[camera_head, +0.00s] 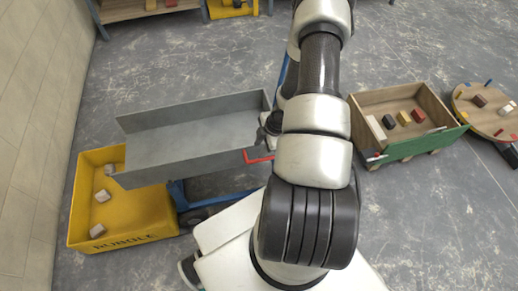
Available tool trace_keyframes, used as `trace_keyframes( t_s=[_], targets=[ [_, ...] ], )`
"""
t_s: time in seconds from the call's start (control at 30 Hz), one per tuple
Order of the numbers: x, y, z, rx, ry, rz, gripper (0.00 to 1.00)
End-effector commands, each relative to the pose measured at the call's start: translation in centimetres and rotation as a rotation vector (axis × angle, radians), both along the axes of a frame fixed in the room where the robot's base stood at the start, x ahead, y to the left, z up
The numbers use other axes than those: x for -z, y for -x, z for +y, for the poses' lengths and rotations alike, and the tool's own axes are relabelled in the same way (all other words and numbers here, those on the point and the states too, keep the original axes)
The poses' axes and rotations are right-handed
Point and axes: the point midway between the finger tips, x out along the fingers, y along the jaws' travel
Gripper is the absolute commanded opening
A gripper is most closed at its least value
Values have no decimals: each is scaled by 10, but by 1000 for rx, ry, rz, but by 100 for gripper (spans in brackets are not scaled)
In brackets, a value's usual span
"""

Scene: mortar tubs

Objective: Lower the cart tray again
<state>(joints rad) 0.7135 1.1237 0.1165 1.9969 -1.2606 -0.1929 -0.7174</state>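The grey cart tray (190,131) is at left of centre and looks empty. It appears tilted, with its open left end over a yellow bin and its right end up off the blue cart frame (178,196). A red handle (259,158) shows at the tray's lower right edge. My gripper (268,128) is at the tray's right end, mostly hidden behind my arm. I cannot tell whether it touches the tray or what its fingers are doing.
The yellow bin (128,237), lettered "RUBBLE", holds a few pale lumps. A wooden box with a green front (418,143) and a round wooden table (482,124) stand at right, with small blocks. A wall is at far left. Grey floor behind the tray is clear.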

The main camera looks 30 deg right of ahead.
Motion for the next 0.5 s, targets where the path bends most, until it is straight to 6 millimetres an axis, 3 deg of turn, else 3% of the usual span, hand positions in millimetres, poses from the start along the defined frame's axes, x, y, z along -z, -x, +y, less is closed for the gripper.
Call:
trace_keyframes(
  t_s=[0.3, 0.5],
  targets=[
    [-2, 62, -46, 6, 0, 2, 31],
    [-2, 88, -64, 2, 0, 1, 31]
  ],
)
